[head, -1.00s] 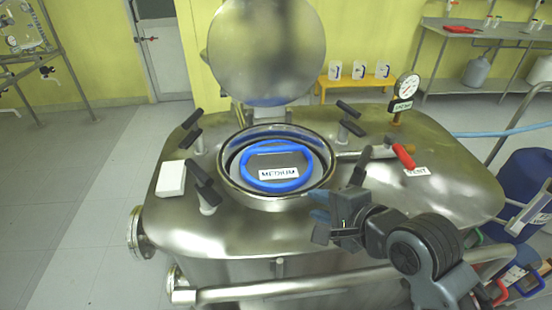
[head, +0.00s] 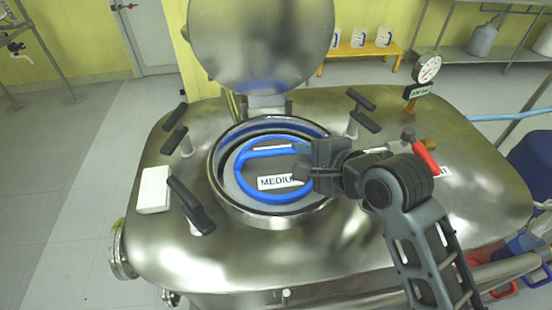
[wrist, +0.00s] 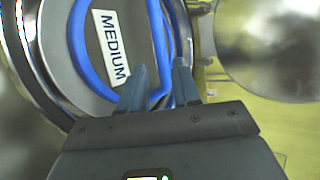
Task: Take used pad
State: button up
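A round grey disc (head: 262,170) with a blue ring handle (head: 243,172) and a white MEDIUM label (head: 279,181) sits inside the open round hatch of the steel vessel. I cannot tell for sure whether this disc is the used pad. My gripper (head: 304,160) is at the right side of the blue ring. In the wrist view, the fingers (wrist: 160,88) are apart, with a stretch of the blue ring (wrist: 158,50) showing between them. I cannot see a firm contact. A plain white block (head: 154,190) lies on the vessel top at left.
The raised steel lid (head: 262,45) stands behind the hatch. Black-handled clamps (head: 190,205) surround the hatch rim (head: 215,175). A red-handled valve (head: 425,158) and a pressure gauge (head: 428,68) stand at right. The front of the vessel top is clear.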

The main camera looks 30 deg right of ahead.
aim_at(285, 151)
jog(key=shift+p+x, duration=0.35)
jog(key=shift+x, duration=2.75)
jog(key=shift+w+r, duration=0.1)
jog(key=shift+r, duration=0.1)
grip_shut()
